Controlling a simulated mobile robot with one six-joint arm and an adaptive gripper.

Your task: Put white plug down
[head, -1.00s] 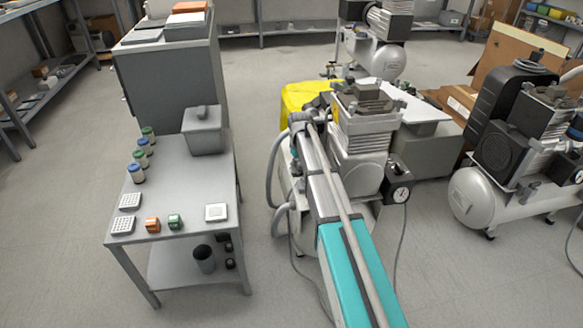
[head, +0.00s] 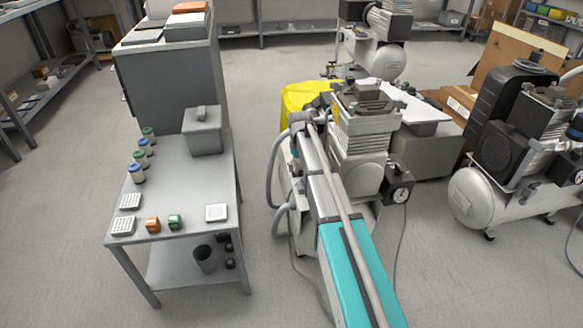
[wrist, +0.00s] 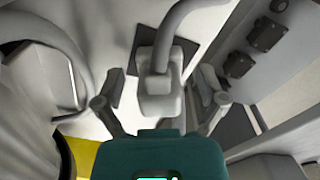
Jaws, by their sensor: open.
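The white plug (wrist: 160,95) is in the middle of the wrist view, a pale block with a thick grey cable (wrist: 178,28) running up from it. It is in front of a dark square patch (wrist: 187,50) on a pale surface; I cannot tell whether it touches it. My gripper (wrist: 160,103) is open, with one finger on each side of the plug and a visible gap on both sides. In the head view my arm reaches to the middle compressor, and the gripper's fingers and the plug cannot be made out there.
The middle compressor (head: 358,150) stands beside a yellow item (head: 300,95). A grey table (head: 185,185) at left carries jars, small blocks and a grey box (head: 203,135). Another compressor (head: 475,195) stands at right. In the wrist view a looped hose (wrist: 72,50) is at left and dark fittings (wrist: 268,35) at right.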

